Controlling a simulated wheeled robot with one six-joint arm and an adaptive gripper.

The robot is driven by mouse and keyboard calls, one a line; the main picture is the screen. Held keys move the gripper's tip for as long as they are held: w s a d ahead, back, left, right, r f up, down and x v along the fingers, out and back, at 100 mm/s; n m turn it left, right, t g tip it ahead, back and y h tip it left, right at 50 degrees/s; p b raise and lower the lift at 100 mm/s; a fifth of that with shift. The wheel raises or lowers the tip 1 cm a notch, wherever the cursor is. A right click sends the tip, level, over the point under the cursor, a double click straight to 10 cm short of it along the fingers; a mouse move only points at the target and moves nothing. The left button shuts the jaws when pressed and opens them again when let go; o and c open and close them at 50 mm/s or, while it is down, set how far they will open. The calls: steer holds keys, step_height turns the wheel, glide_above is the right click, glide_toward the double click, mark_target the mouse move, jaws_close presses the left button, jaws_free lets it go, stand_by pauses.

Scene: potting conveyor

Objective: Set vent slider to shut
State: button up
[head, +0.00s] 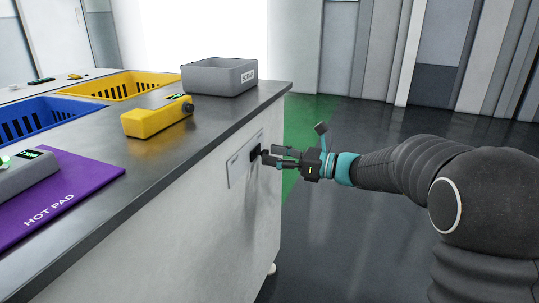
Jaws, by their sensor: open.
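The vent slider's plate (235,170) is a pale panel on the side face of the counter, below the top edge. A small dark knob (254,156) shows at the plate's right part. My gripper (264,157) reaches in from the right with its fingertips at the knob. Its jaws are open. I cannot tell whether the fingers touch the knob. The fingertips hide part of the plate's right end, and any labels on the plate are too small to read.
On the counter (150,185) stand a grey bin (212,78), a yellow device (155,119), and blue (40,108) and yellow crates (115,84). A purple hot pad (75,200) lies nearer, bearing a grey device (25,170). Open floor (350,240) lies right of the counter.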

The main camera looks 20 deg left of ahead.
steer(key=shift+a, duration=0.8)
steer(key=shift+c, duration=0.2)
jaws_close()
steer(key=shift+s+a+b, duration=0.15)
steer(key=shift+s+b, duration=0.2)
steer(key=shift+s, duration=1.5)
steer(key=shift+s+a+b, duration=0.15)
steer(key=shift+s+b, duration=0.15)
steer(key=shift+s, duration=1.5)
steer(key=shift+o, duration=0.2)
jaws_free()
steer(key=shift+s, duration=0.15)
steer(key=shift+d, duration=0.15)
